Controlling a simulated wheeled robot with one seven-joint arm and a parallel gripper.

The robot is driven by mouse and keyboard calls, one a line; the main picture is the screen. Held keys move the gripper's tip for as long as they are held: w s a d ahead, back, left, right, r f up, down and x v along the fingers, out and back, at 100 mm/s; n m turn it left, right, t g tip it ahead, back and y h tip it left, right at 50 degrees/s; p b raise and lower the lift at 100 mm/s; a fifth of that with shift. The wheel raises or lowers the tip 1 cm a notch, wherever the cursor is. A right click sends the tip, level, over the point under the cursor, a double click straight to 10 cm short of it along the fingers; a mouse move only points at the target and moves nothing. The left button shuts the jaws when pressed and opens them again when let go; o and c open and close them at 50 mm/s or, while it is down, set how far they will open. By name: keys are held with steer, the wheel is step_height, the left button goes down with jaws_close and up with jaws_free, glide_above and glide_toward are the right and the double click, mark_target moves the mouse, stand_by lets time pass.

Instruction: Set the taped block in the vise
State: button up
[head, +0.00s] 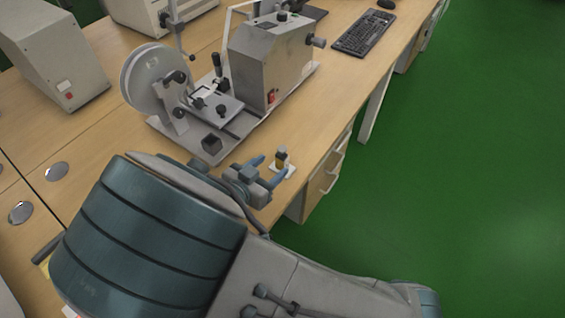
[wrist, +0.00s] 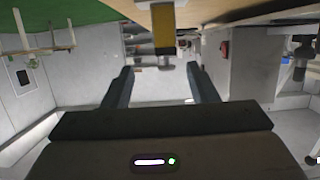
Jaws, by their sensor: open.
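The taped block (head: 282,155) stands upright on a small white pad (head: 287,172) near the table's right edge. It has a yellow-orange band and a dark top. In the wrist view the block (wrist: 177,40) appears inverted, hanging from the tabletop at the upper middle. My gripper (head: 270,167) is open and empty, with its fingers pointing at the block. A small dark fixture (head: 212,144), possibly the vise, sits at the machine base's front end.
The grey testing machine (head: 268,65) with a large wheel (head: 152,78) stands behind my gripper. A keyboard (head: 364,34) lies farther back. Grey boxes stand at the far left. Bare tabletop (head: 322,110) lies right of the machine; green floor lies beyond the edge.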

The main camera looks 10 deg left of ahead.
mark_target(280, 155)
steer(key=x, duration=0.4)
steer(key=shift+w, duration=0.1)
steer(key=x, duration=0.3)
steer(key=b+x, duration=0.1)
steer(key=x, duration=0.1)
steer(key=shift+w+a, duration=0.2)
steer(key=shift+a, duration=0.15)
steer(key=shift+c, duration=0.3)
jaws_close()
steer(key=shift+r, duration=0.15)
